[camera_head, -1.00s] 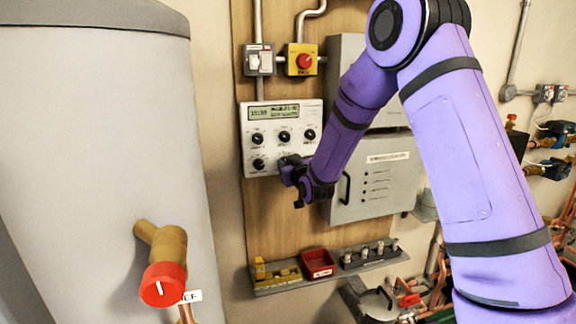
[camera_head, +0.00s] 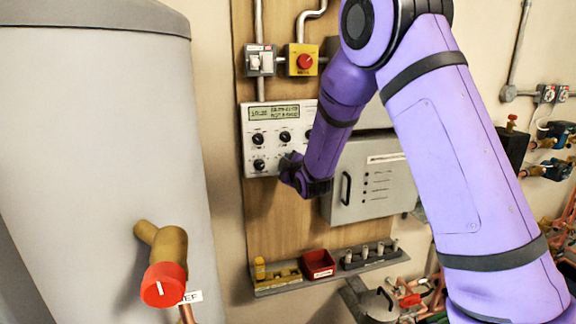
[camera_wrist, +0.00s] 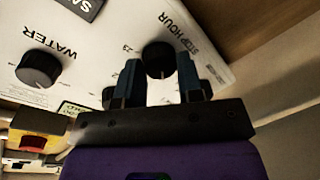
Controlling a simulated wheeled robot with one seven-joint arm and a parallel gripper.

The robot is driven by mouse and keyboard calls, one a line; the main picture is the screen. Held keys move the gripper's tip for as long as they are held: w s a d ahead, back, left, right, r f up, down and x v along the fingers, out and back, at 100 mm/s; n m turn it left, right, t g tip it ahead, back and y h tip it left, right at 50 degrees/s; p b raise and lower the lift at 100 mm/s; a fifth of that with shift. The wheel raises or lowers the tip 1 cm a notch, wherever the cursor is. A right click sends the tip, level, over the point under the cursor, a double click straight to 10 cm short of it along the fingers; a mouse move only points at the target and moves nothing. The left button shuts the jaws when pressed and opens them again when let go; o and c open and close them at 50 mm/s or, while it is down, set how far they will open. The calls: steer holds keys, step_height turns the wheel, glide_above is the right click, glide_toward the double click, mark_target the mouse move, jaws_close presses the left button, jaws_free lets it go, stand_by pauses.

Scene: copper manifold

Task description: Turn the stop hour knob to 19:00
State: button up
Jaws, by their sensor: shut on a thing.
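The white control panel (camera_head: 248,153) has a small display (camera_head: 273,113) and several black knobs. Its display text is too small to read surely. In the wrist view the black stop hour knob (camera_wrist: 158,58) sits beside the printed words STOP HOUR. My gripper (camera_wrist: 158,76) has one dark finger on each side of this knob and is shut on it. The pointer mark of the knob cannot be made out. In the head view my gripper (camera_head: 289,166) is at the panel's lower right and hides the knob.
The WATER knob (camera_wrist: 39,68) is to the left in the wrist view. A red stop button (camera_head: 305,62) is above the panel. A grey cabinet (camera_head: 378,185) is close on the right, and a tool shelf (camera_head: 275,288) is below. A large grey tank (camera_head: 95,150) fills the left.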

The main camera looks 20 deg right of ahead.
steer(key=shift+a+f+n, duration=0.1)
steer(key=shift+n, duration=0.4)
steer(key=o, duration=0.9)
steer(key=s, duration=0.3)
steer(key=s+r, duration=0.1)
steer(key=s, duration=0.6)
steer(key=shift+s+d+r, duration=0.15)
steer(key=shift+s+d, duration=0.25)
